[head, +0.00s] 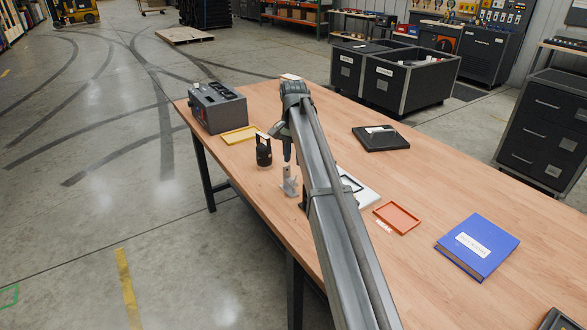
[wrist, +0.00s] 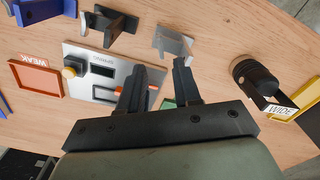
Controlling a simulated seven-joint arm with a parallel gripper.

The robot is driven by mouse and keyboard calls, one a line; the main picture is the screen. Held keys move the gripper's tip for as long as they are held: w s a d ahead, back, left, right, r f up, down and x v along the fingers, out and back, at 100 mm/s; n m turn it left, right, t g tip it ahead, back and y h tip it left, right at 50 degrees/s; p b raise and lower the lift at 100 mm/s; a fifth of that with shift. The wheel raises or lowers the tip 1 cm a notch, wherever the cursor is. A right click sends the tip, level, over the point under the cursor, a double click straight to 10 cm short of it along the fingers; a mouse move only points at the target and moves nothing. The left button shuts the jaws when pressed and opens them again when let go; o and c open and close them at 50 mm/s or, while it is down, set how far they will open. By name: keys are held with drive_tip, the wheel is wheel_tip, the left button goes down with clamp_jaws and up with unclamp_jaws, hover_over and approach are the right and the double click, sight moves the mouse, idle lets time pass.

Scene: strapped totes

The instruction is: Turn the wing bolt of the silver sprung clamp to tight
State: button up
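A silver bracket-like piece (head: 289,184), which looks like the silver clamp, stands near the table's left edge in the head view. In the wrist view it is the silver piece (wrist: 173,42) just beyond my fingertips, slightly right of centre. I cannot make out its wing bolt or how tight it is. My gripper (wrist: 158,65) points at this area with its two fingers apart and nothing between them. In the head view my gripper (head: 287,157) is above and just behind the silver piece, and my arm hides part of the table.
A panel (wrist: 105,72) with a yellow knob lies beside the fingers. An orange WEAK tray (wrist: 37,80), a dark bracket (wrist: 108,22) and a blue bracket (wrist: 40,10) are left. A black cylinder (wrist: 252,75) stands right, near the yellow tray (wrist: 308,122). A blue book (head: 478,246) lies farther right.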

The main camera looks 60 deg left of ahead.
wheel_tip(320, 180, up, 7)
idle(0.3)
drive_tip(key=shift+f, duration=0.1)
idle(0.4)
